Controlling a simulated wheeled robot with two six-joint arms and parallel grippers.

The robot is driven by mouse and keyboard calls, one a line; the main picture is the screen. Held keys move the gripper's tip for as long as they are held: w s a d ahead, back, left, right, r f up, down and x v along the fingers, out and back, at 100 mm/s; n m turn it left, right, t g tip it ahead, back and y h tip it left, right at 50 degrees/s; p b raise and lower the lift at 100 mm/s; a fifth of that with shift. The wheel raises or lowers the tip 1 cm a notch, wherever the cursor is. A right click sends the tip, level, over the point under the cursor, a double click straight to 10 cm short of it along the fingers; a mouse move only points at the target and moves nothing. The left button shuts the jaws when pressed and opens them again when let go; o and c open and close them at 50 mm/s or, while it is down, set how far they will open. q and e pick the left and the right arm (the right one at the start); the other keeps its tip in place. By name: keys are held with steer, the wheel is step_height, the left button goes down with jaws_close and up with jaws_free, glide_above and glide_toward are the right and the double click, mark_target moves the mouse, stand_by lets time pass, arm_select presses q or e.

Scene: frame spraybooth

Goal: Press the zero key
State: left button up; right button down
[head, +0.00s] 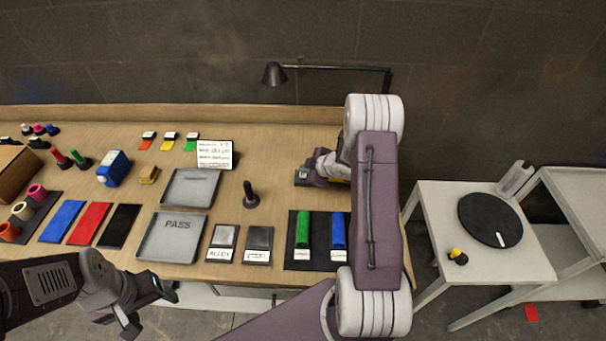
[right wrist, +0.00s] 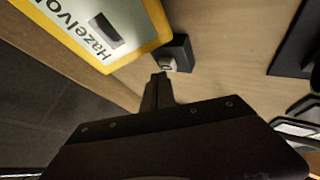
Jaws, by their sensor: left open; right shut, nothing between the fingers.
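In the right wrist view a small dark block with a light round key (right wrist: 168,65) on its face stands on the wooden bench, beside a yellow-edged panel (right wrist: 118,40). The panel has a pale face, printed lettering starting "Hazelvo" and a small dark window. I cannot read any mark on the key. My right gripper (right wrist: 160,79) is shut and empty, its tips very close to the key; I cannot tell whether they touch. In the head view my right arm hides the key and panel. My left gripper (head: 150,303) is open and empty in front of the bench.
The bench (head: 130,185) carries trays, coloured mats, spools and a black upright stamp-like piece (head: 250,194). Green (head: 303,229) and blue (head: 338,231) rolls lie near its front right. A desk lamp (head: 275,74) stands behind. A white side table (head: 435,215) is at right.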

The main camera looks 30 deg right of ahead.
mark_target(305, 175)
steer(key=shift+f+b, duration=0.45)
steer(key=shift+f, duration=0.15)
stand_by(0.3)
steer(key=shift+r, duration=0.15)
steer(key=shift+r+p, duration=0.85)
steer(key=shift+p, duration=0.1)
step_height(305, 175, up, 5)
steer(key=p, duration=0.5)
steer(key=shift+r, duration=0.1)
stand_by(0.4)
